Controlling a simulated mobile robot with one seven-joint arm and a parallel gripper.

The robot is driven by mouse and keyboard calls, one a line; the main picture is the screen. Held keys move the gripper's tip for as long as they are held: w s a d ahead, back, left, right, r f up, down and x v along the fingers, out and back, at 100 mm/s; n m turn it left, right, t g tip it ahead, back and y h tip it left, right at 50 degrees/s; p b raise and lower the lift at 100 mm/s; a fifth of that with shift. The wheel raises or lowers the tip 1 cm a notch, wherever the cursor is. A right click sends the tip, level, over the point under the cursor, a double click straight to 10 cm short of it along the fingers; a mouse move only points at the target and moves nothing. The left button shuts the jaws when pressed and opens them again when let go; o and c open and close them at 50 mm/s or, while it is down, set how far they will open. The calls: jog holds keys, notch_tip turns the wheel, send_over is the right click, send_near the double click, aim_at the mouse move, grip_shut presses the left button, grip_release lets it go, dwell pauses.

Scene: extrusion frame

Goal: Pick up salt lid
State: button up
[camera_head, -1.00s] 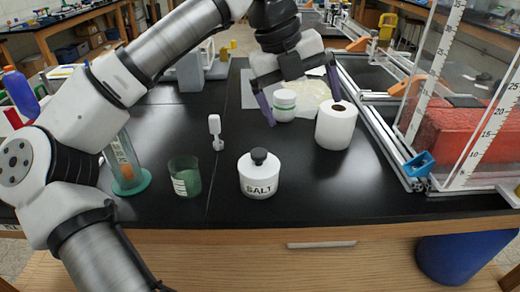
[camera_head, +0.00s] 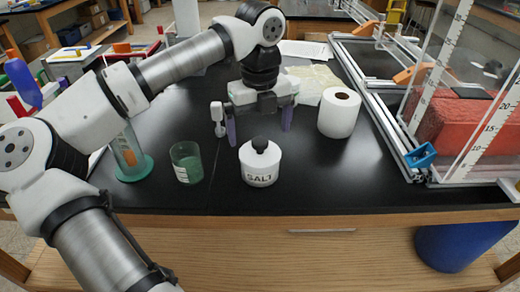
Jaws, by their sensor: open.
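A white salt jar (camera_head: 260,170) marked SALT stands upright near the front of the black bench. How far the fingers are from the lid in depth is hard to tell.
A green beaker (camera_head: 187,162) stands left of the jar, and a paper roll (camera_head: 339,113) stands to the right. A white upright object (camera_head: 217,119) is beside the left finger. An aluminium frame (camera_head: 385,130) bounds the right. A white-green jar is mostly hidden behind my gripper.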

aim_at(260, 141)
notch_tip(260, 141, down, 4)
jog(key=shift+s+f+p, duration=0.1)
jog(key=shift+f+p, duration=0.05)
jog(key=shift+p, duration=0.35)
jog(key=shift+c, duration=0.4)
jog(key=c, duration=0.7)
jog(key=shift+c, duration=0.2)
